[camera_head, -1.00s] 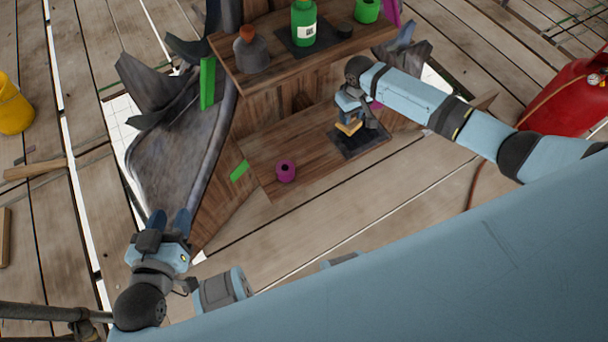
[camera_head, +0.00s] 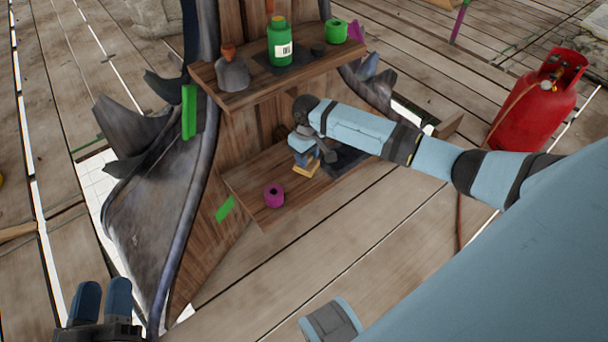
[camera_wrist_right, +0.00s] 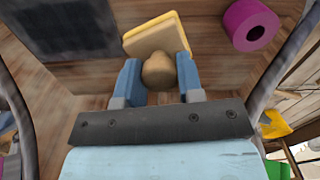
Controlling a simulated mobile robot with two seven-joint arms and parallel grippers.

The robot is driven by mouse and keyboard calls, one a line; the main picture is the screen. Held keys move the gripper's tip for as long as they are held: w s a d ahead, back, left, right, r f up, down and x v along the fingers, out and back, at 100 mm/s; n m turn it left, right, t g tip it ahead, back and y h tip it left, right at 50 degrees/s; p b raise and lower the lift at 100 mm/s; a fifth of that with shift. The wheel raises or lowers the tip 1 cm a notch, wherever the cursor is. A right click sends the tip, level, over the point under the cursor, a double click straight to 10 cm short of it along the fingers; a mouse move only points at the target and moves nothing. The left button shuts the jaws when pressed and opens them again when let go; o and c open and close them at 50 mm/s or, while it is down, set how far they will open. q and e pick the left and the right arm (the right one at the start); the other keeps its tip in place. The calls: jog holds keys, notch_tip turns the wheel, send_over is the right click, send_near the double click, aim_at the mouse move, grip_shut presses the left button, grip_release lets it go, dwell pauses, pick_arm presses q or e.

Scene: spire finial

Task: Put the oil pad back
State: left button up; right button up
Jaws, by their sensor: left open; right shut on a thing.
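The oil pad, a tan and yellow block (camera_head: 306,171) with a round wooden knob, is at the lower shelf. In the right wrist view the pad (camera_wrist_right: 155,36) shows beyond my fingertips, its knob between them. My right gripper (camera_wrist_right: 157,75) is shut on this knob; in the head view it (camera_head: 301,158) is partly hidden by its own wrist. Whether the pad touches the board I cannot tell. A dark square mat (camera_head: 347,158) lies bare just right of the pad. My left gripper (camera_head: 102,298) is open and empty at the lower left.
A magenta roll (camera_head: 273,195) stands on the lower shelf (camera_head: 250,180) left of the pad. The upper shelf (camera_head: 225,100) holds a green bottle (camera_head: 279,42), a grey cone-shaped pot (camera_head: 232,74) and a green roll (camera_head: 337,31). A red gas cylinder (camera_head: 530,110) stands at right.

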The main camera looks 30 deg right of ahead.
aim_at(307, 170)
jog(key=shift+f, duration=0.9)
notch_tip(307, 170, down, 5)
jog(key=shift+r+b, duration=0.1)
jog(key=shift+b, duration=1.15)
pick_arm(q)
jog(key=shift+d+f+h, duration=0.3)
jog(key=shift+d+f, duration=0.05)
jog(key=shift+f, duration=0.25)
pick_arm(e)
jog(key=shift+r, duration=0.1)
pick_arm(q)
jog(key=shift+r, duration=0.1)
pick_arm(e)
jog(key=o, duration=0.9)
